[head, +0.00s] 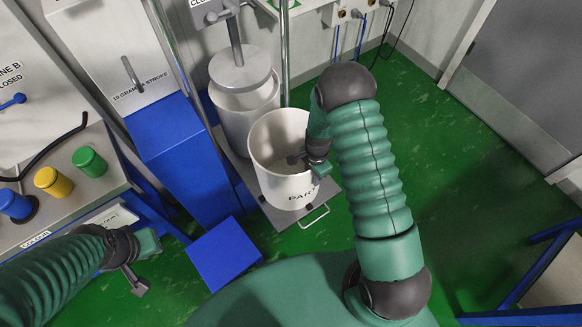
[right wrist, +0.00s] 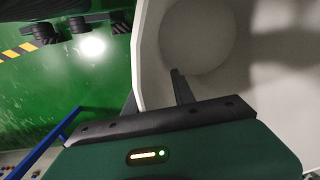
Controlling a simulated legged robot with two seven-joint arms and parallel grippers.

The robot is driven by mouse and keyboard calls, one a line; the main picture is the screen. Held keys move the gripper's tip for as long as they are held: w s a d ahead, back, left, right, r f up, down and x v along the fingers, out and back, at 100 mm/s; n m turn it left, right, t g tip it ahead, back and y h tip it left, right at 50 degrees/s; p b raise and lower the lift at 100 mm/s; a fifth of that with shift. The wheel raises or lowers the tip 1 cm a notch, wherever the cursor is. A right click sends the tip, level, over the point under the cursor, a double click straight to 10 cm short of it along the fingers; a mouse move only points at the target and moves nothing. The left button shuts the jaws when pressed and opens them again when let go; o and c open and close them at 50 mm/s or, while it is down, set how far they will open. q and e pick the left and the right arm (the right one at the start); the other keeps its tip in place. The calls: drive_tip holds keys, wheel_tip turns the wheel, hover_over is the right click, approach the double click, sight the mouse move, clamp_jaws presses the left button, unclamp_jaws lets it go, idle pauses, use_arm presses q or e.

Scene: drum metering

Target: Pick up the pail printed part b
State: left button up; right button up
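A white open pail (head: 269,176) stands upright on a small grey platform (head: 322,189) in the middle of the head view. Its print reads "PART"; the letter after it is hidden. My right gripper (head: 306,160) is at the pail's right rim. In the right wrist view, my right gripper (right wrist: 157,98) has one finger inside the pail (right wrist: 152,45) and one outside, with the wall between them. The fingers look spread, with a gap at the inside finger. My left gripper (head: 138,268) is low at the left, away from the pail; its finger gap is unclear.
A white lidded drum (head: 243,105) stands behind the pail near a metal post. A blue cabinet (head: 180,150) and blue box (head: 224,254) are to its left. A bench at far left holds blue, yellow and green containers (head: 90,161). Green floor (head: 465,160) is clear at right.

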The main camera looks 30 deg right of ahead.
drive_tip(key=shift+a+r, duration=0.1)
drive_tip(key=shift+a, duration=0.95)
drive_tip(key=shift+d, duration=0.7)
drive_tip(key=shift+s+d, duration=0.1)
drive_tip(key=shift+c, duration=2.3)
drive_tip(key=shift+a, duration=0.25)
clamp_jaws()
drive_tip(key=shift+a, duration=0.25)
use_arm(q)
drive_tip(key=shift+s+a+f, duration=0.1)
drive_tip(key=shift+a+f, duration=0.05)
drive_tip(key=shift+a, duration=0.5)
drive_tip(key=shift+d, duration=0.2)
use_arm(e)
drive_tip(key=shift+d, duration=0.2)
use_arm(q)
drive_tip(key=shift+a, duration=0.1)
use_arm(e)
drive_tip(key=shift+s, duration=0.1)
